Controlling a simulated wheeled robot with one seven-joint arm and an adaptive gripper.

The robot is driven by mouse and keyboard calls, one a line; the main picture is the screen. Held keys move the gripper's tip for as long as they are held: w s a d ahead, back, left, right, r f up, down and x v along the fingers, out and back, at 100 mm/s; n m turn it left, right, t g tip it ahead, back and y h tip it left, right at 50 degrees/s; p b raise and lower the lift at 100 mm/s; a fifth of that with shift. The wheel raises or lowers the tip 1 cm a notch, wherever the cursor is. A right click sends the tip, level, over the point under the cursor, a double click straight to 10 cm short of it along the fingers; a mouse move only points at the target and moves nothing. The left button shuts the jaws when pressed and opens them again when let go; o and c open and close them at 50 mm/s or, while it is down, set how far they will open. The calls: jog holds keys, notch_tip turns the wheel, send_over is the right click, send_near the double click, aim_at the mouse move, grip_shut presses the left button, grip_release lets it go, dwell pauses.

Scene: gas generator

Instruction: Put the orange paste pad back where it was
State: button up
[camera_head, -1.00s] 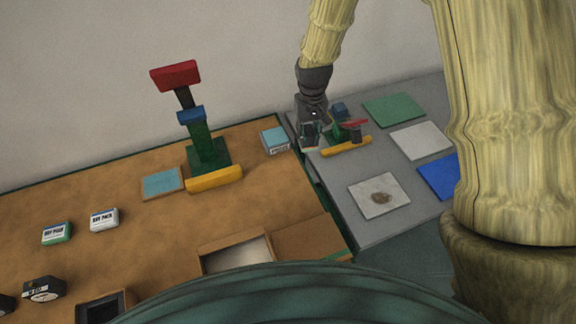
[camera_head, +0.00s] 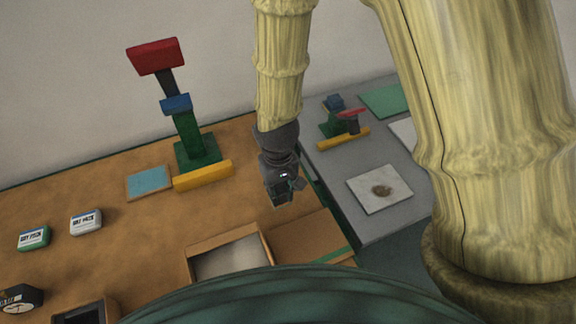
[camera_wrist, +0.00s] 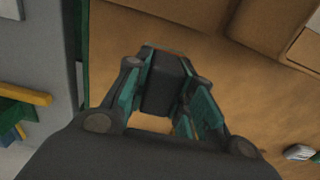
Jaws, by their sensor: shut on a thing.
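My gripper (camera_head: 284,200) hangs over the right part of the brown table, just above and behind the shallow open box (camera_head: 224,238). In the wrist view my gripper (camera_wrist: 165,100) is shut on a dark block (camera_wrist: 160,88), with a thin reddish-orange edge at its far end. I cannot tell for sure whether this block is the orange paste pad. No other orange pad shows on the table or the grey surface.
A red, blue and green stand with a yellow bar (camera_head: 203,175) rises at the back, beside a teal tile (camera_head: 148,183). Two small packs (camera_head: 85,222) stand at left. A smaller stand (camera_head: 343,139) and a stained white tile (camera_head: 368,198) are on the grey surface. The middle table is clear.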

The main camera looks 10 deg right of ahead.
jog(key=w+d+p, duration=0.1)
jog(key=w, duration=0.3)
jog(key=w+d+f+p, duration=0.1)
jog(key=w+d, duration=0.1)
jog(key=w, duration=0.1)
jog(key=w+d+p, duration=0.1)
jog(key=w, duration=0.3)
jog(key=shift+w+d+f, duration=0.15)
jog(key=shift+w+d, duration=0.15)
jog(key=shift+d, duration=0.05)
jog(key=shift+f+p, duration=1)
jog(key=shift+f, duration=0.75)
jog(key=shift+f, duration=0.15)
jog(key=o, duration=1)
notch_tip(320, 180, up, 12)
jog(key=b, duration=0.3)
jog(key=shift+b, duration=0.3)
